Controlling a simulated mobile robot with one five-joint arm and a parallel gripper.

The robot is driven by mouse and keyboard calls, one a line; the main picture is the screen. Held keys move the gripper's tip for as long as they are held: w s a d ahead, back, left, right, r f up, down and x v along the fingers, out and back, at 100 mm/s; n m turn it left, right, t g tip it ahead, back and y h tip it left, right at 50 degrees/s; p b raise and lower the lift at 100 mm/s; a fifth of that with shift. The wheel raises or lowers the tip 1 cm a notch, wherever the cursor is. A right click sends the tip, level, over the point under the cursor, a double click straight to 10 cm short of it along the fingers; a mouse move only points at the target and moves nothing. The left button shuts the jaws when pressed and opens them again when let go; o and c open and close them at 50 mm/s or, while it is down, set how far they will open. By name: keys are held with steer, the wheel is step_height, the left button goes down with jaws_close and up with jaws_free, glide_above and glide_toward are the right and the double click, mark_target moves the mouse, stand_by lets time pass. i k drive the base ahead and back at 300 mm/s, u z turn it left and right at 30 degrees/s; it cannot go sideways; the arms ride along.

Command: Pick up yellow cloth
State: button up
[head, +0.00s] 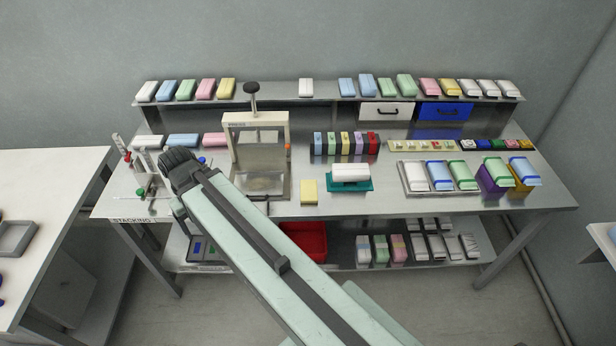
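A small yellow block-like piece (309,191), perhaps the folded yellow cloth, lies on the metal table near its front edge, right of the press and left of a teal tray. Other yellow packs stand on the upper shelf, one at left (227,88) and one at right (447,88). At this size I cannot tell which yellow thing is cloth. My arm reaches from the bottom up to the left, its dark joint over the left part of the table. My gripper's fingers are not visible.
The press (256,130) stands left of the yellow piece. The teal tray (368,184) holds a white pack (351,173). A grey tray (407,185) with packs stands further right. A red bin (303,243) sits on the lower shelf. Bare table shows around the yellow piece.

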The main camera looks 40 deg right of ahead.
mark_target(308, 189)
steer(key=z, duration=1.15)
